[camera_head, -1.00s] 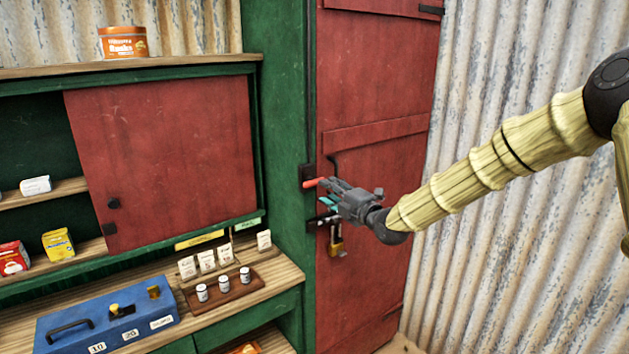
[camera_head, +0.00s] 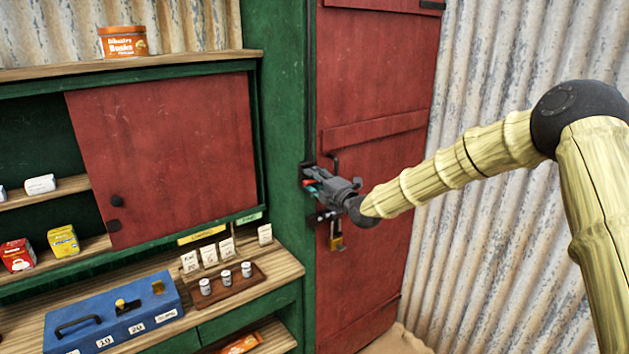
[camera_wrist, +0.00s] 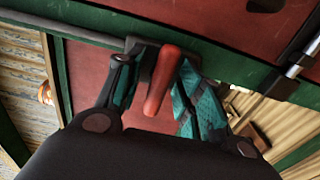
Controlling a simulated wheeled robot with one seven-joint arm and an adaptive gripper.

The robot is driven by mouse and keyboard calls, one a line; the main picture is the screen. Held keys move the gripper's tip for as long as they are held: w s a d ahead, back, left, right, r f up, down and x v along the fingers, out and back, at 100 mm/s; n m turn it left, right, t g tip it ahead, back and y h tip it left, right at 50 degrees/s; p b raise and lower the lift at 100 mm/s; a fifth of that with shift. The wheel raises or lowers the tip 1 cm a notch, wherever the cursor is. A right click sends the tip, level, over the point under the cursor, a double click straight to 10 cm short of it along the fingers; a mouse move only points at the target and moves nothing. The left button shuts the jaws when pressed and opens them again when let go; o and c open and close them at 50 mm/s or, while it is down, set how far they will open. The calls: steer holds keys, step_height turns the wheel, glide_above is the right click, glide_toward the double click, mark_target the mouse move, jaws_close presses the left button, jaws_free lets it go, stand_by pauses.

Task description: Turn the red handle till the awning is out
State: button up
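The red handle (camera_wrist: 163,80) sticks out from a dark mount (camera_wrist: 142,58) on the green post. In the wrist view it lies between the two teal-padded fingers of my gripper (camera_wrist: 155,88), tilted a little. A gap shows on its left side; the right finger is close, and I cannot tell whether it touches. My gripper is open around the handle. In the head view my gripper (camera_head: 313,180) is at the green post (camera_head: 278,120), and only a bit of red handle (camera_head: 308,183) shows past the fingers. The awning is not in view.
A red door (camera_head: 372,80) with a brass padlock (camera_head: 337,241) stands beside the post. At left are a red sliding panel (camera_head: 165,160), a blue cash box (camera_head: 115,318) and a wooden tray (camera_head: 228,292) of small tins on the counter. Corrugated wall (camera_head: 500,60) is at right.

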steer(key=shift+c, duration=0.3)
jaws_close()
